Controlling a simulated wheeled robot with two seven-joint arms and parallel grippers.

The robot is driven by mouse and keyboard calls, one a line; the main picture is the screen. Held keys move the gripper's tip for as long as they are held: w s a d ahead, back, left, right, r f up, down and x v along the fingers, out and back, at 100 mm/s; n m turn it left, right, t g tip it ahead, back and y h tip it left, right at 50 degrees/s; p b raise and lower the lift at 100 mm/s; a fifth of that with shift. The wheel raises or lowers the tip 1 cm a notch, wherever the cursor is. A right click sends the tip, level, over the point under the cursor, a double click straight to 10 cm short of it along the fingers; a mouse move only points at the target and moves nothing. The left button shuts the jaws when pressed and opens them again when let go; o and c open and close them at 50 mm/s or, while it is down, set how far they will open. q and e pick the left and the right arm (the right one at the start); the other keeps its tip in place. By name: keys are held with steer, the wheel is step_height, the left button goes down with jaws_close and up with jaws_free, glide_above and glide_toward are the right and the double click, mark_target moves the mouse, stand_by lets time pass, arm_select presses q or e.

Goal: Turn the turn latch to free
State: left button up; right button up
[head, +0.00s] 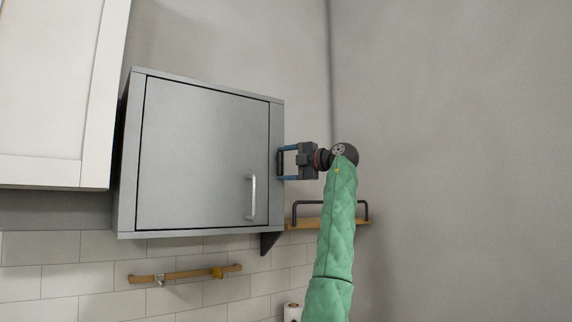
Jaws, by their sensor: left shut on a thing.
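A grey metal cabinet (205,150) hangs on the wall, with its door closed and a silver bar handle (252,197) at the door's lower right. My left gripper (281,163) is at the cabinet's right side, level with the middle of the door. Its two blue fingers, one above the other, point left and reach the cabinet's right edge. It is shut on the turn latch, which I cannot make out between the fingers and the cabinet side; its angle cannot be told. My right gripper is not in view.
A white cupboard (55,90) hangs close on the left. A wooden shelf (302,224) with a dark rail is below my left gripper, partly behind my arm. A wooden rail (190,273) with hooks is under the cabinet. The wall at right is bare.

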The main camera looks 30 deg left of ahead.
arm_select(q)
steer(key=shift+f, duration=0.1)
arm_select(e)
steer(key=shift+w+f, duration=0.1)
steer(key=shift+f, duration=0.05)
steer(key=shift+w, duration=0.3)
arm_select(q)
steer(key=o, duration=1)
steer(key=shift+d, duration=0.4)
steer(key=shift+d+b, duration=0.35)
steer(key=shift+d, duration=0.1)
steer(key=d+b, duration=0.2)
steer(key=d, duration=0.4)
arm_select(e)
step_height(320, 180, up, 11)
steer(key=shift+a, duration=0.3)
